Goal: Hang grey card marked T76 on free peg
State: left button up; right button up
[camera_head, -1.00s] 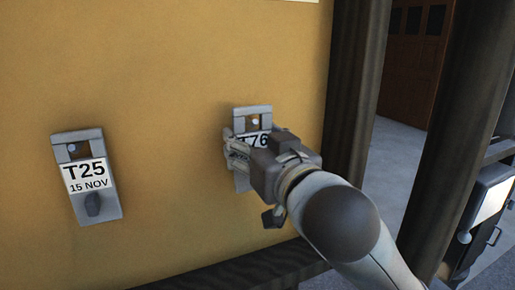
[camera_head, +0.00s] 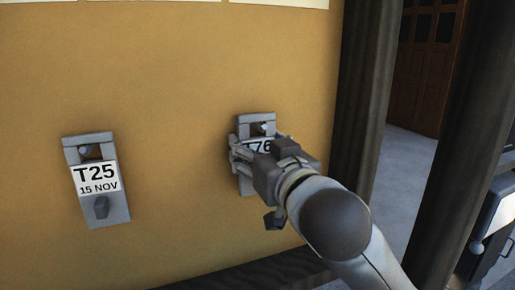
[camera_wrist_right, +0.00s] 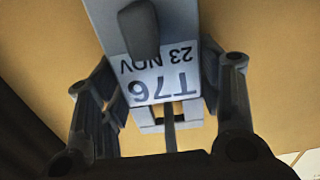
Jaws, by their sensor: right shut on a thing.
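The grey card marked T76 (camera_head: 243,184) is at the yellow board, right of the T25 card, with its slot end up in the head view. A peg end (camera_head: 262,128) shows in the slot. My right gripper (camera_head: 243,155) is shut on the card, covering part of its label. In the right wrist view the card (camera_wrist_right: 160,80) reads T76, 23 NOV, upside down, between the two fingers (camera_wrist_right: 165,100). Whether the card rests on the peg I cannot tell. My left gripper is not in view.
A grey card marked T25, 15 NOV (camera_head: 104,207) hangs on the yellow board (camera_head: 165,80) at left. A dark post (camera_head: 362,100) stands right of the board. A dark ledge (camera_head: 250,274) runs below it.

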jog(key=o, duration=1.1)
jog(key=shift+o, duration=0.2)
